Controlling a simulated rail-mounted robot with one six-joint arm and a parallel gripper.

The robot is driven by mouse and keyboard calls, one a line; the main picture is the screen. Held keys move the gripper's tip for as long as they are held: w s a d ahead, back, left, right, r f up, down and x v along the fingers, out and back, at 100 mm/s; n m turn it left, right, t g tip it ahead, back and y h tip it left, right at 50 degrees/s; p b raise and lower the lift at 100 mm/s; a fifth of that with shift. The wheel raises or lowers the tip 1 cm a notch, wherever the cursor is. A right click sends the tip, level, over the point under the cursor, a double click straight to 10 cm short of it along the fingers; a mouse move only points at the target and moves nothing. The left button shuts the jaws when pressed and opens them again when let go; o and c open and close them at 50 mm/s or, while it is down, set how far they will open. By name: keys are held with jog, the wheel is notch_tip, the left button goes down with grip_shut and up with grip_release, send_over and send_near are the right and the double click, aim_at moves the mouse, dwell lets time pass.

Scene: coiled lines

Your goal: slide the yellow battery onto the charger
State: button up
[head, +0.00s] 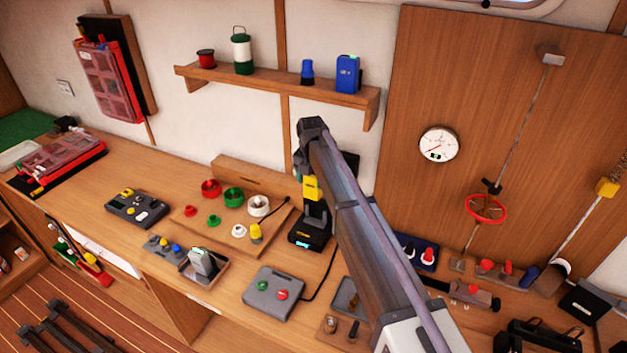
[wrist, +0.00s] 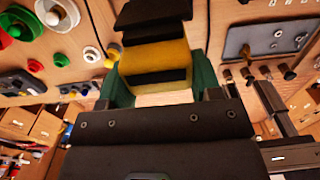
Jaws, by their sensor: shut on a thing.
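The yellow battery (head: 312,187) is held upright above the black charger (head: 307,236) on the bench in the head view. The charger has a lit cyan display at its front. In the wrist view the battery (wrist: 155,65) shows yellow with black bands, between the green fingers of my gripper (wrist: 160,88), which is shut on it. A dark block lies just beyond the battery there; I cannot tell whether it is part of the charger. My arm hides part of the area right of the charger, and whether battery and charger touch is unclear.
A board with coloured sockets and plugs (head: 233,197) stands left of the charger. A grey box with green and red buttons (head: 273,293) lies in front. A shelf (head: 270,83) with a lantern and blue items hangs above. A cable runs from the charger along the bench.

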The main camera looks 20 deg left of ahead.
aim_at(311, 199)
jog(key=shift+f+b, duration=2.9)
jog(key=shift+f, duration=0.1)
jog(key=shift+f+b, duration=3.55)
jog(key=o, duration=1.2)
jog(key=shift+r, duration=0.15)
notch_tip(311, 199, up, 11)
jog(key=p, duration=1.1)
